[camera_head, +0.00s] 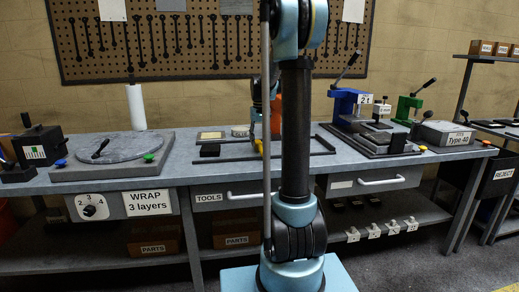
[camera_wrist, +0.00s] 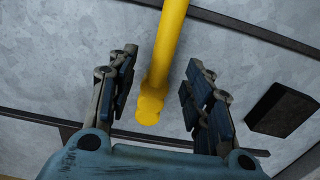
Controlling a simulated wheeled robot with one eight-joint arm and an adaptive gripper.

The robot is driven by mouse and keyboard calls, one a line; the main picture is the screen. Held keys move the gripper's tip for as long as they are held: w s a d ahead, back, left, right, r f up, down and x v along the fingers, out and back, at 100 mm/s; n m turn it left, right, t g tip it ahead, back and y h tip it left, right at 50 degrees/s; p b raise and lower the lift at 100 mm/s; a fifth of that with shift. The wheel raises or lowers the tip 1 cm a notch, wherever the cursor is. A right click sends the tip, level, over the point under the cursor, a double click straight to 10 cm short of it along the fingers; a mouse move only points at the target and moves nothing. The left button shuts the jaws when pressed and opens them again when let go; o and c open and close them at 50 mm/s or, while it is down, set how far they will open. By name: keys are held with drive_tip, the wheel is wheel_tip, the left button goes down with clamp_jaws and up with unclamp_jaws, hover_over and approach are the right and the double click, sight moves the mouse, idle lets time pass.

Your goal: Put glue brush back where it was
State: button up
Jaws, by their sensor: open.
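In the wrist view a yellow rod-like handle (camera_wrist: 166,50) with a rounded end runs between the fingers of my gripper (camera_wrist: 162,65). My gripper is open, with a gap on both sides of the handle. This looks like the glue brush, but its far end is out of the wrist view. In the head view a small yellow piece (camera_head: 258,146) shows just under my arm, over the dark-edged area of the bench. My gripper is mostly hidden there behind my arm.
A dark frame (camera_head: 322,140) edges part of the grey bench. A black block (camera_wrist: 282,110) lies to the right in the wrist view. An orange thing (camera_head: 275,115) stands partly hidden behind my arm. A blue press (camera_head: 345,103) stands right, and a round plate (camera_head: 120,147) left.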

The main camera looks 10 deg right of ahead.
sight(260, 145)
wheel_tip(260, 145, up, 7)
drive_tip(key=s, duration=1.3)
drive_tip(key=s+a+f+t, duration=0.1)
drive_tip(key=s+f, duration=0.8)
drive_tip(key=s, duration=0.4)
drive_tip(key=s+f+t, duration=0.1)
drive_tip(key=s+f, duration=0.8)
drive_tip(key=s, duration=0.4)
drive_tip(key=shift+a, duration=0.35)
drive_tip(key=shift+w+f, duration=0.25)
drive_tip(key=shift+w, duration=0.2)
